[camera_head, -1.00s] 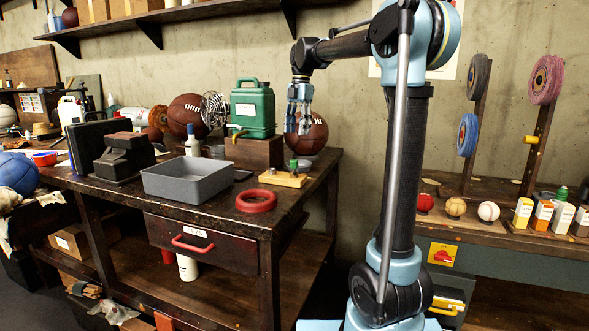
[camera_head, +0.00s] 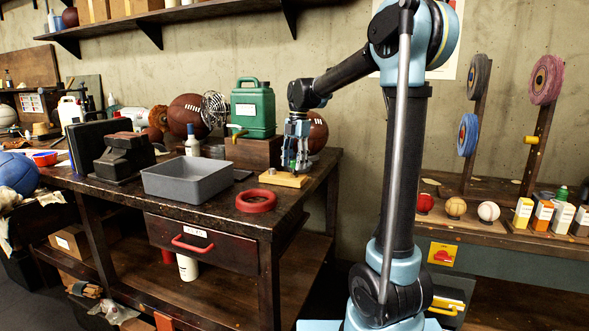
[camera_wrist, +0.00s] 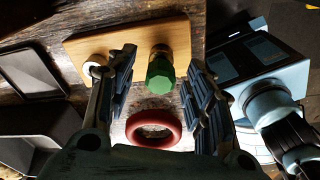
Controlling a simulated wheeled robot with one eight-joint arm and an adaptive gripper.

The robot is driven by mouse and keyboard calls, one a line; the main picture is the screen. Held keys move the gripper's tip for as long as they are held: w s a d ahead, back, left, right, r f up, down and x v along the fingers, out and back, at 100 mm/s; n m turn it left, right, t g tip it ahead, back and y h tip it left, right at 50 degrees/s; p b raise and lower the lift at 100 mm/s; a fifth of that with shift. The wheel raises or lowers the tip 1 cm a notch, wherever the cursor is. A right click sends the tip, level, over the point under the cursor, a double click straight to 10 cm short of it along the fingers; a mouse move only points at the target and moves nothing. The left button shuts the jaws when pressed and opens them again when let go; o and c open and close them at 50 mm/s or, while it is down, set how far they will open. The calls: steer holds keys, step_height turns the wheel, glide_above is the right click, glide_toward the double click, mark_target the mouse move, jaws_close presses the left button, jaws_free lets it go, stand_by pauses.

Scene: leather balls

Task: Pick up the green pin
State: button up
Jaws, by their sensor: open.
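The green pin (camera_wrist: 160,74) stands in a light wooden block (camera_wrist: 110,45) and shows between my fingers in the wrist view. In the head view the wooden block (camera_head: 275,180) lies on the workbench, and the pin is mostly hidden behind the fingers. My gripper (camera_head: 294,165) points down over the block. In the wrist view my gripper (camera_wrist: 165,95) is open, with one padded finger on each side of the pin. I cannot tell whether either finger touches it.
A red ring (camera_head: 256,200) lies in front of the block on the bench. A grey tray (camera_head: 187,192) stands to the left. A green jerrycan (camera_head: 253,108) on a wooden box and a brown ball (camera_head: 318,132) stand behind. A pale round piece (camera_wrist: 95,68) sits on the block.

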steer(key=shift+f, duration=0.5)
steer(key=c, duration=1.1)
